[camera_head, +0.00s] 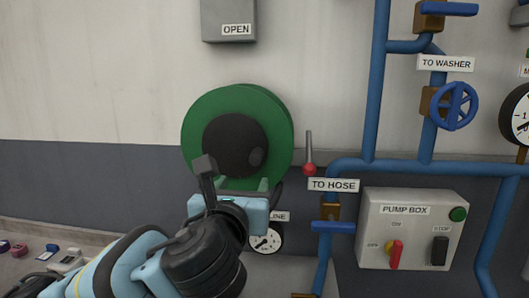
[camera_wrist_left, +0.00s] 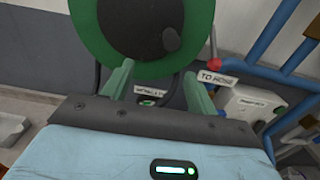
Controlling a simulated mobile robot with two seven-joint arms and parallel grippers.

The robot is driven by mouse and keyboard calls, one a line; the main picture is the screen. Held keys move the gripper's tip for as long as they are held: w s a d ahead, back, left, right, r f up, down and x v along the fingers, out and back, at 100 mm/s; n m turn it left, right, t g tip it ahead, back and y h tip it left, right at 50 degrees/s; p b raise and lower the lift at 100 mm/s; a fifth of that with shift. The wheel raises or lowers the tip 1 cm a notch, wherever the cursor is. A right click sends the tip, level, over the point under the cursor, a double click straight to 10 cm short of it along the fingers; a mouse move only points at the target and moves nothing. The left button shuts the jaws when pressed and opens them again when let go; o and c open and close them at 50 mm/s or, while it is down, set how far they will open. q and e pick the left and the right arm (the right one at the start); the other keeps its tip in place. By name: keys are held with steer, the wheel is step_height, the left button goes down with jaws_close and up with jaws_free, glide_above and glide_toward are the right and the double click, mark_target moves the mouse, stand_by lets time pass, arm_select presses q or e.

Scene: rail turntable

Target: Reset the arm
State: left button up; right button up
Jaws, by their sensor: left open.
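My left arm (camera_head: 185,255) comes in from the lower left of the head view, light blue and black. Its left gripper (camera_head: 245,184) points at the wall, in front of the lower part of a green hose reel. In the left wrist view the gripper (camera_wrist_left: 158,75) shows two pale green fingers spread apart with nothing between them. The green reel (camera_head: 275,115) with its dark hub shows beyond the fingers, and it also shows in the left wrist view (camera_wrist_left: 90,25). I cannot tell whether the fingers touch it. My right gripper is not in view.
A red-knobbed lever (camera_head: 309,160) is right of the reel. Blue pipes (camera_head: 375,80) with valves and a grey pump box (camera_head: 412,245) fill the right. A gauge (camera_head: 268,240) sits partly behind my gripper. Small objects (camera_head: 45,252) lie at the lower left.

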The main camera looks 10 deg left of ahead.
arm_select(q)
steer(key=shift+f, duration=0.1)
steer(key=s+a+f+n+g, duration=0.1)
steer(key=s+f+n+g, duration=0.2)
steer(key=f+n, duration=0.5)
steer(key=s+a+f+n+g+h, duration=0.1)
steer(key=s+f+n+g, duration=0.25)
steer(key=f, duration=0.75)
steer(key=s+a+f+n+g, duration=0.25)
steer(key=f+n, duration=0.35)
steer(key=f, duration=0.4)
steer(key=s+a+f+n+g, duration=0.3)
steer(key=s+a+f+n, duration=0.2)
steer(key=s+f+n, duration=0.6)
steer(key=s+a+f+n+g, duration=0.4)
steer(key=s+f+n, duration=0.2)
steer(key=s, duration=0.8)
steer(key=w+d+f+t, duration=0.2)
steer(key=w+f+t, duration=0.4)
steer(key=f, duration=0.4)
steer(key=shift+w+d+m+t+h, duration=0.25)
steer(key=shift+m+t+h, duration=0.15)
steer(key=shift+t, duration=0.4)
